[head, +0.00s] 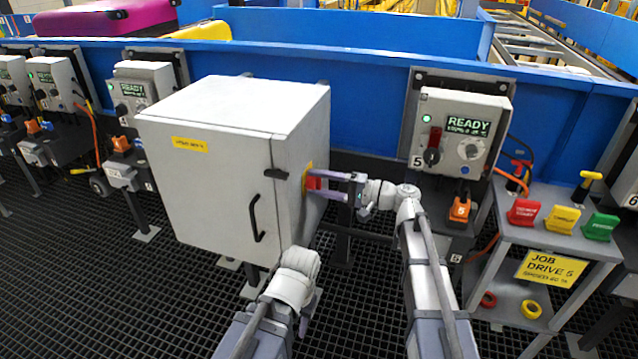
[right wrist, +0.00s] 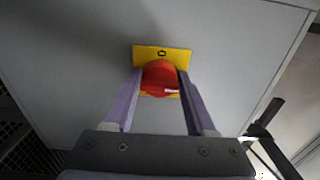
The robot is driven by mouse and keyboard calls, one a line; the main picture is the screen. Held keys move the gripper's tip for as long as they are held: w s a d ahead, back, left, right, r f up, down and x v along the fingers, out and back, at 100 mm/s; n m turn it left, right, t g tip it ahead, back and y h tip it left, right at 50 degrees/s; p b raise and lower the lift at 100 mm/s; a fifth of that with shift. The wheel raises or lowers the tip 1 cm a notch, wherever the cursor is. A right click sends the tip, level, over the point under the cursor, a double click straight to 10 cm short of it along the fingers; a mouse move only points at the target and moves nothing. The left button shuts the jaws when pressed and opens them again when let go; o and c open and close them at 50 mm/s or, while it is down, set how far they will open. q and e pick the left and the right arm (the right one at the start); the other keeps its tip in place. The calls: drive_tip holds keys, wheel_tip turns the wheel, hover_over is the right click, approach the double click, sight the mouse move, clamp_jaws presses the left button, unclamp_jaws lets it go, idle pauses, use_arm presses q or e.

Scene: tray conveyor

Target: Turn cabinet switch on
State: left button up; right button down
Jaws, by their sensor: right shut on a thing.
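The grey cabinet (head: 215,165) stands left of centre with its door shut and a black handle (head: 256,220) on it. On its right side a red rotary switch (head: 313,184) sits on a yellow plate (head: 309,170). In the right wrist view the red switch (right wrist: 160,76) shows head-on, with a white mark towards its lower right and a dark symbol at the top of the yellow plate (right wrist: 143,52). My right gripper (head: 320,183) is shut on the switch, one finger on each side. My left gripper (head: 308,312) hangs low before the cabinet; its fingers are mostly hidden.
A blue conveyor wall (head: 365,90) runs behind. A control box (head: 460,130) reading READY is mounted right of my right arm. A small grey stand (head: 540,220) with red, yellow and green blocks is at the right. Dark grated floor lies open at the left front.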

idle(0.3)
drive_tip(key=shift+c, duration=1.1)
unclamp_jaws()
drive_tip(key=v, duration=0.8)
drive_tip(key=shift+a, duration=0.1)
